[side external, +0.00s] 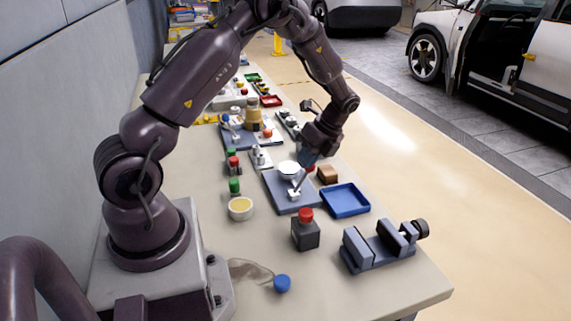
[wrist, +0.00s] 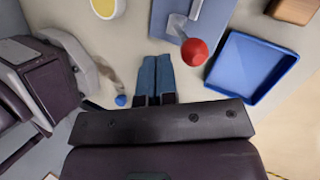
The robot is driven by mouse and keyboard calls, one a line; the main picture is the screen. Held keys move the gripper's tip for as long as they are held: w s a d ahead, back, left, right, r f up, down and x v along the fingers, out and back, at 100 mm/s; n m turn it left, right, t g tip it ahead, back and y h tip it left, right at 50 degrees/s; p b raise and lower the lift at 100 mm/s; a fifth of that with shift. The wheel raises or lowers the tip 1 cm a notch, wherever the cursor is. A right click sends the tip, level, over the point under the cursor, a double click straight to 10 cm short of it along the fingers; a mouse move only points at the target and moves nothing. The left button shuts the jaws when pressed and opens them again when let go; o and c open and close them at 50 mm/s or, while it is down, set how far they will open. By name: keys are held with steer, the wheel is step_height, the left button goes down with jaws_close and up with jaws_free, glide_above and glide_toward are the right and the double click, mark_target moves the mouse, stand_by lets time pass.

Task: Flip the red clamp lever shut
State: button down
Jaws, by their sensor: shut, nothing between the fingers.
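The red clamp lever has a round red knob (wrist: 194,52), large and close in the wrist view, just right of my fingertips and apart from them in the picture. Its grey arm runs to a pale bracket (side external: 294,194) on a grey-blue plate (side external: 283,204). In the side view the lever rises at a tilt from the bracket, with a little red showing beside my gripper (side external: 306,159). My gripper (wrist: 157,62) is shut with its blue-grey fingers together and empty. I cannot tell the exact gap to the knob.
A white round part (side external: 288,169) sits on the plate. A blue tray (side external: 346,213) and brown block (side external: 327,174) stand right. A red-topped dark box (side external: 305,236), yellow-filled bowl (side external: 240,208) and vise (side external: 379,251) stand nearby.

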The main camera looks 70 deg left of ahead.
steer(key=shift+s+f, duration=0.35)
steer(key=shift+s, duration=0.3)
steer(key=d+v, duration=0.1)
steer(key=v, duration=1.1)
steer(key=shift+s+d, duration=0.25)
steer(key=shift+d, duration=0.1)
steer(key=shift+r, duration=0.1)
